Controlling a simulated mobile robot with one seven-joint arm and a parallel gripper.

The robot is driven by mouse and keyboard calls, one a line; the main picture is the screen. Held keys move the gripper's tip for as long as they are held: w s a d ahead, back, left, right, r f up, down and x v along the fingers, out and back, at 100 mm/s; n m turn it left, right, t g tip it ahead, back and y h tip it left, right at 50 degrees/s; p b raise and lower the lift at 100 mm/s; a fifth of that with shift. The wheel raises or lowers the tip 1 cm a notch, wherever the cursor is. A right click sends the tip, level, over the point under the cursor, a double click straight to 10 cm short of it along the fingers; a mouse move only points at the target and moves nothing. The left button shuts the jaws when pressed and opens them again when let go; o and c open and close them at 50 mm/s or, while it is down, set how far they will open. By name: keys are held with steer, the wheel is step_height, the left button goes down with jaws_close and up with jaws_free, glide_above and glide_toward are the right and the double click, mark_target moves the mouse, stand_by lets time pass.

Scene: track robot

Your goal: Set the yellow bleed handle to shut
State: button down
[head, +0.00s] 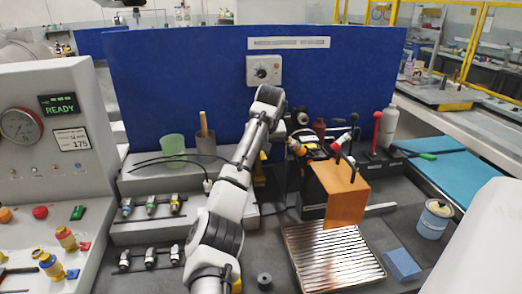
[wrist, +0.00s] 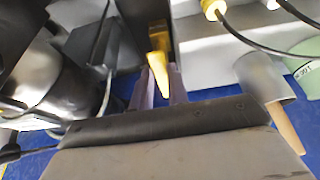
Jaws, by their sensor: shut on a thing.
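The yellow bleed handle (wrist: 162,75) is in the wrist view, a narrow tapered lever hanging from a dark yellow fitting (wrist: 158,32). My gripper (wrist: 162,88) has its two dark fingers on either side of the lever, shut on it. In the head view a yellow piece (head: 260,181) shows beside my arm, low on the bench left of the dark block; I cannot tell if it is the handle itself. My arm hides the gripper in the head view. The handle's shut mark cannot be made out.
A green cup (head: 172,145) and a grey holder with a wooden handle (head: 207,145) stand left of my arm. An orange plate (head: 342,195) and dark block stand right. A ribbed tray (head: 330,262) lies in front. Black cables run near the gripper. A blue panel (head: 180,60) stands behind.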

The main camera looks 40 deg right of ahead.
stand_by(0.3)
steer(key=c, duration=1.3)
jaws_free()
steer(key=shift+d, duration=0.1)
steer(key=shift+c, duration=0.2)
steer(key=b+v, duration=0.3)
steer(key=v, duration=1)
steer(key=shift+r, duration=0.35)
steer(key=shift+s, duration=0.15)
